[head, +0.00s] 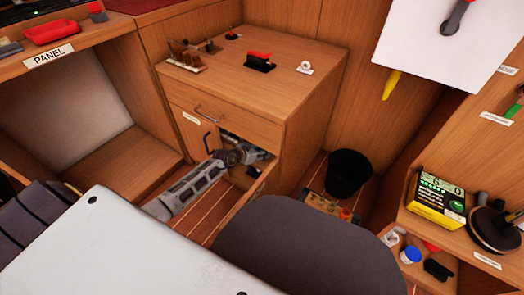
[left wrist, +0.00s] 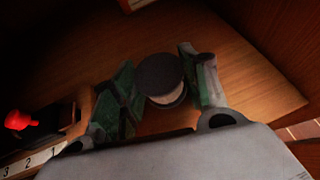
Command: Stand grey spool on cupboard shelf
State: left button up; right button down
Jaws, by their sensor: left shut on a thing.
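The grey spool (left wrist: 160,72) shows in the left wrist view as a dark round flange above pale wound line. It sits between the two green-padded fingers of my left gripper (left wrist: 162,88), which is shut on it. A wooden surface, apparently the shelf (left wrist: 250,75), lies behind and below it; I cannot tell whether the spool touches it. In the head view my left gripper (head: 238,156) reaches into the opening of the wooden cupboard (head: 278,112), below its drawer. The spool cannot be made out there. My right gripper is not in view.
The cupboard door (head: 252,195) stands open beside my left arm. A red-topped item (left wrist: 18,120) stands left of the gripper, near a numbered strip (left wrist: 30,163). A black bin (head: 348,174) is on the floor to the right. A grey chair back (head: 300,250) stands in front.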

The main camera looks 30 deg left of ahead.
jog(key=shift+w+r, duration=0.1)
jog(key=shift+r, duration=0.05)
pick_arm(q)
jog(key=shift+f, duration=0.1)
jog(key=o, duration=0.9)
jog(key=shift+o, duration=1.1)
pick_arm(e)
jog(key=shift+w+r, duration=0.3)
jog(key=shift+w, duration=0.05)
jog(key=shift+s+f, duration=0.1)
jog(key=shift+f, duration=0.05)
